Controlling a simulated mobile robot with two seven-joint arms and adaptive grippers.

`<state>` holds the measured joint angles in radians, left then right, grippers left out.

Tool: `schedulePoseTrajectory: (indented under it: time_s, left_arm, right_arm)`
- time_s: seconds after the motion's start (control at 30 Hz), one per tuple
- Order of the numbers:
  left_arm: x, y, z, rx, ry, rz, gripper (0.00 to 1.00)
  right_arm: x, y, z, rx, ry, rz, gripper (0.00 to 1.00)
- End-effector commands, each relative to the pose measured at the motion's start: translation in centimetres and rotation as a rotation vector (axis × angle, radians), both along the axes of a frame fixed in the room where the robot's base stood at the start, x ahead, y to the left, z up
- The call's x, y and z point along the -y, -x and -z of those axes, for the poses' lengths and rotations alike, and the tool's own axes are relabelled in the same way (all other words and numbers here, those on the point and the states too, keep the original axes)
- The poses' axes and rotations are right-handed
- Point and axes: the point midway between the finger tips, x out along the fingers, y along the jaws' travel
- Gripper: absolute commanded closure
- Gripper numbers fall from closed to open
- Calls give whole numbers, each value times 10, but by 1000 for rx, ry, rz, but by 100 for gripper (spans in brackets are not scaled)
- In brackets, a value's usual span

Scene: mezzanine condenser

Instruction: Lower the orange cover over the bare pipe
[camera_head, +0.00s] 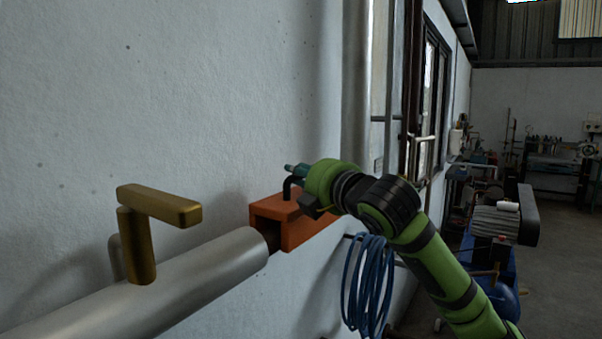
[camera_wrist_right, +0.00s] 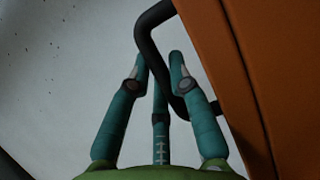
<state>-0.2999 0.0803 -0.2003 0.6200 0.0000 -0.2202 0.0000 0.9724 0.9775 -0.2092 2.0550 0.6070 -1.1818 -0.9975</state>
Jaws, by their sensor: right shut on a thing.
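The orange cover (camera_head: 312,230) is a boxy channel with an open near end, close to the wall. A dark bent handle (camera_head: 288,185) stands on its top. My right gripper (camera_head: 297,187) is at the handle. In the right wrist view its teal fingers (camera_wrist_right: 160,72) are shut on the handle (camera_wrist_right: 150,50), with the orange cover (camera_wrist_right: 250,60) to the right. A short dark stretch of bare pipe (camera_head: 273,242) shows between the silver pipe's end and the cover's open end. The cover hides the rest, so I cannot tell whether they touch. My left gripper is not in view.
A thick silver pipe (camera_head: 190,285) runs along the pale wall (camera_head: 150,90) from the lower left. A brass lever (camera_head: 140,235) rises from it. Workshop machines (camera_head: 495,225) stand at the far right.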

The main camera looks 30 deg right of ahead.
Motion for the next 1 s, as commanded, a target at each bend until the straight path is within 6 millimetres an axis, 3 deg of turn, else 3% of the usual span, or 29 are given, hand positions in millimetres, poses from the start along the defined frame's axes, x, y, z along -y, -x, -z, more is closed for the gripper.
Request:
schedulePoseTrajectory:
  time_s: [0.83,0.87,0.9,1.0]
  left_arm:
    - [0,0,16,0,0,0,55]
    - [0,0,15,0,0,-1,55]
    - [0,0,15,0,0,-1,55]
    - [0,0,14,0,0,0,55]
  right_arm:
    - [0,0,21,4,1,1,100]
    - [0,0,19,4,1,1,68]
    - [0,0,19,4,0,1,52]
    - [0,0,20,3,0,0,52]
